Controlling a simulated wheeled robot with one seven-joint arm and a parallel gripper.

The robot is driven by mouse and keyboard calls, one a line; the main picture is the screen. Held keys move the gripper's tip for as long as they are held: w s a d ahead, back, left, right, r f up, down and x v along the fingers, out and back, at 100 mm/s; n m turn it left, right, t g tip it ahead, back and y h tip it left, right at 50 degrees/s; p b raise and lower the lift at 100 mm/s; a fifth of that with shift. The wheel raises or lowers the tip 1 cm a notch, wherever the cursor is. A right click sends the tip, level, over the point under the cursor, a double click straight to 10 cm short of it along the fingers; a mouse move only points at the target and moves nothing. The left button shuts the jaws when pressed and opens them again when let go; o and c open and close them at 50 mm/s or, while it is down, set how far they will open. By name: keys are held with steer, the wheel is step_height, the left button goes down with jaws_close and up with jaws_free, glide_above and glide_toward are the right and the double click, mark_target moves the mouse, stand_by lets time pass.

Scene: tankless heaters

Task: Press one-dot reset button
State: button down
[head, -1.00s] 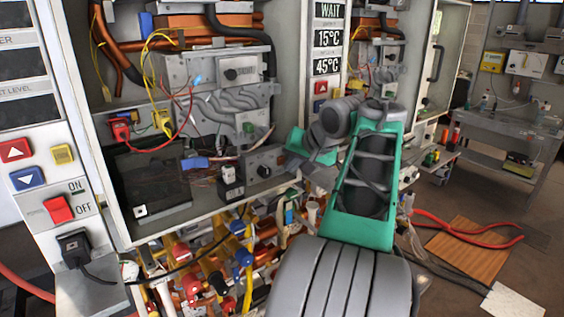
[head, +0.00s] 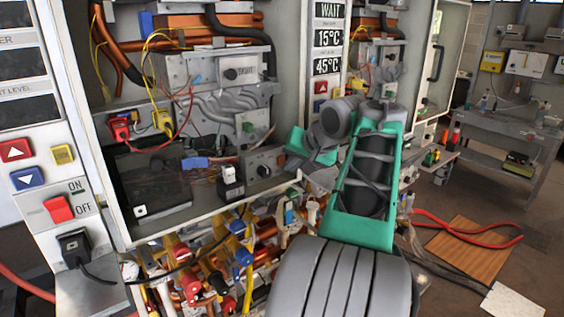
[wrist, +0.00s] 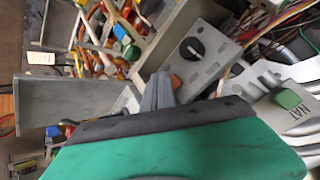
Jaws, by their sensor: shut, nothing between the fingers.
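In the wrist view my gripper (wrist: 158,92) has its grey fingers together, with nothing between them. Its tips are at the lower edge of a grey metal panel with a black knob (wrist: 192,48). A small orange-brown button (wrist: 175,82) shows right beside the fingertips; I cannot tell whether they touch, and no dot mark is readable. The same knob panel (head: 264,164) appears in the head view inside the open heater cabinet. There my green and grey wrist reaches in at its right, and the fingertips are not clearly visible.
A green button (wrist: 288,98) above the label NAT lies right of the gripper in the wrist view. A metal cabinet wall (wrist: 75,100) stands at the left. In the head view, coloured pipes and valves (head: 200,270) crowd below the cabinet.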

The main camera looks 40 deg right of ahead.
steer(key=shift+w, duration=0.15)
stand_by(0.5)
steer(key=shift+w, duration=0.3)
steer(key=shift+w+d+p, duration=0.1)
steer(key=shift+w+p, duration=0.3)
steer(key=shift+w, duration=0.1)
stand_by(0.5)
steer(key=shift+s, duration=0.9)
steer(key=s, duration=0.5)
steer(key=shift+a+p, duration=0.35)
steer(key=shift+p, duration=0.05)
